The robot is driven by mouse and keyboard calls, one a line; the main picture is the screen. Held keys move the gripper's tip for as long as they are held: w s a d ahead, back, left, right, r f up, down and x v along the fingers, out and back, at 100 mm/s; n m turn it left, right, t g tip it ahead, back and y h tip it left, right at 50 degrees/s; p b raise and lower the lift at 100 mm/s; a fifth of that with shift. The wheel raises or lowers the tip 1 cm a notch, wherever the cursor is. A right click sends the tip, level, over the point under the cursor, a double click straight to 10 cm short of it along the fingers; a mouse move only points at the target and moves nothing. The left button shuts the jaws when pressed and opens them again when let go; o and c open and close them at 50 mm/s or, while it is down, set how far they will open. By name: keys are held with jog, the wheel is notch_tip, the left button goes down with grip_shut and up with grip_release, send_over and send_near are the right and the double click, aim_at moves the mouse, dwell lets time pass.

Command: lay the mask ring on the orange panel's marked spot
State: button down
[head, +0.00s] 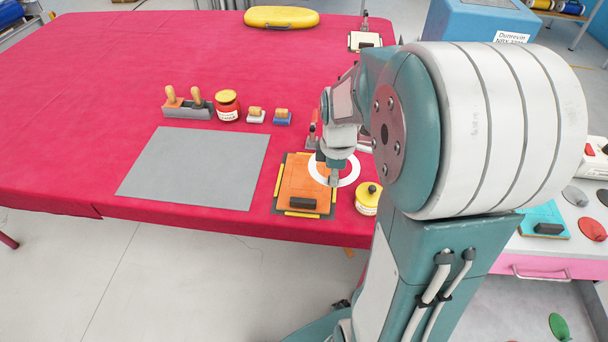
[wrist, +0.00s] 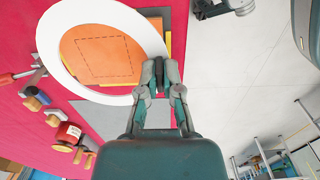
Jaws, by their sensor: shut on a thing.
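The white mask ring (head: 313,172) is a flat ring with a wide hole, and it also shows in the wrist view (wrist: 47,50). My gripper (head: 333,181) is shut on the ring's rim; in the wrist view its fingers (wrist: 157,80) pinch the lower right edge. The orange panel (head: 297,183) lies on a dark base with yellow edge strips on the red table. In the wrist view the panel (wrist: 84,48) shows through the ring's hole, with a dashed square outline as its marked spot. The ring appears above the panel, shifted right in the head view; its height is unclear.
A grey mat (head: 195,168) lies left, with a red jar (head: 228,106) and small stamps behind. Open red cloth (head: 110,80) lies further left.

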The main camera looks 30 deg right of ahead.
jog(key=w+f, duration=0.3)
jog(key=w, duration=0.3)
send_over(306, 187)
notch_tip(306, 187, down, 5)
jog(key=shift+f, duration=0.15)
jog(key=shift+w+f, duration=0.1)
jog(key=shift+f, duration=1.45)
jog(key=c, duration=0.8)
grip_release()
jog(key=shift+f, duration=0.1)
